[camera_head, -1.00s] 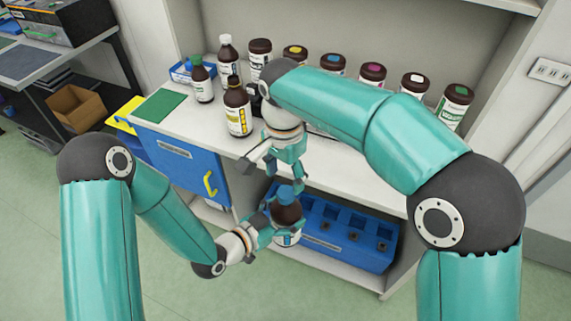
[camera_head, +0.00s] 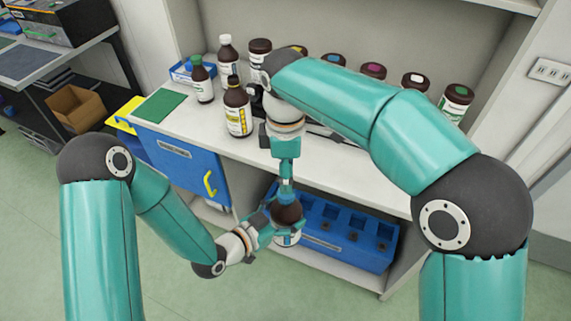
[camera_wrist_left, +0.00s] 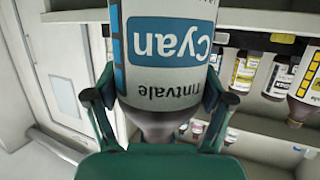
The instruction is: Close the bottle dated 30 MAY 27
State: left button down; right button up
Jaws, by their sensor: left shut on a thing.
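A brown bottle (camera_head: 287,214) is held in the air in front of the blue rack, below the counter level. In the left wrist view its white label (camera_wrist_left: 165,75) reads "Cyan" and "Tintvale" upside down; no date is readable. My left gripper (camera_head: 275,229) is shut around the bottle's body, with a finger on each side. My right gripper (camera_head: 287,190) points straight down at the bottle's top from above. Its fingers are seen edge-on, so their opening is unclear. The blue cap at the bottle's top is mostly hidden by this gripper.
Several bottles stand on the counter (camera_head: 180,124), including a yellow-labelled one (camera_head: 238,117) and a green-capped one (camera_head: 202,85). A blue rack (camera_head: 350,248) with empty slots lies on the lower shelf behind the held bottle. A green mat (camera_head: 160,106) lies at the counter's left.

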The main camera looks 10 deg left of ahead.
jog(key=n, duration=0.4)
jog(key=shift+r, duration=0.75)
send_over(286, 217)
jog(key=w, duration=0.3)
jog(key=shift+w+a+f, duration=0.1)
jog(key=shift+f, duration=1.95)
jog(key=shift+w+a+f, duration=0.1)
jog(key=shift+f, duration=1.9)
